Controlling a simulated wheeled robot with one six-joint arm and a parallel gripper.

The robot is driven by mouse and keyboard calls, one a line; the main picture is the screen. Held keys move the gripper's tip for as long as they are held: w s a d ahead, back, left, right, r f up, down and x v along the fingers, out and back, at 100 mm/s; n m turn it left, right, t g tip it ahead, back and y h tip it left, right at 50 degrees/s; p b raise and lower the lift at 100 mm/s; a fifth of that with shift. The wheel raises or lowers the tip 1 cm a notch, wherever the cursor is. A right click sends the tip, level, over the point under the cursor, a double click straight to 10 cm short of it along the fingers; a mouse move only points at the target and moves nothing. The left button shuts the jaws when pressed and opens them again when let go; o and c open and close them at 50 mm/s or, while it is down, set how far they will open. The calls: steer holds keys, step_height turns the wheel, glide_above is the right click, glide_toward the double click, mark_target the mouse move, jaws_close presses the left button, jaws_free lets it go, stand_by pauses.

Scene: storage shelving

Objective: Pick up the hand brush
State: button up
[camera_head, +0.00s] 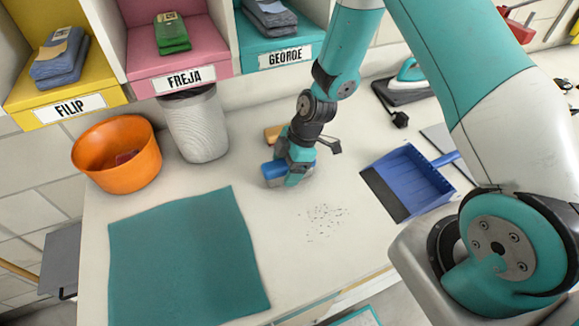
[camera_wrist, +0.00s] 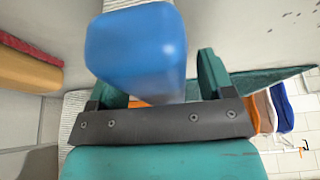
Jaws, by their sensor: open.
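The blue hand brush (camera_head: 274,173) is on the white worktop at my gripper (camera_head: 293,172), in front of the white bin. In the wrist view, the blue end of the brush (camera_wrist: 136,45) is large and close. It lies in front of and between my open fingers, hiding most of the left one. The right finger (camera_wrist: 212,72) stands clear of the blue part, with a visible gap. The rest of the brush is hidden by the gripper or out of the wrist view.
A blue dustpan (camera_head: 412,180) lies to the right, and dark crumbs (camera_head: 326,221) lie in front. A tan block (camera_head: 273,133) is just behind my gripper. An orange bowl (camera_head: 117,153), a white bin (camera_head: 197,124) and a teal mat (camera_head: 185,255) are to the left. Labelled cubbies stand behind.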

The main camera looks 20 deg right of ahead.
steer(key=shift+f+b, duration=0.25)
steer(key=shift+b, duration=0.05)
stand_by(0.5)
steer(key=c, duration=1.1)
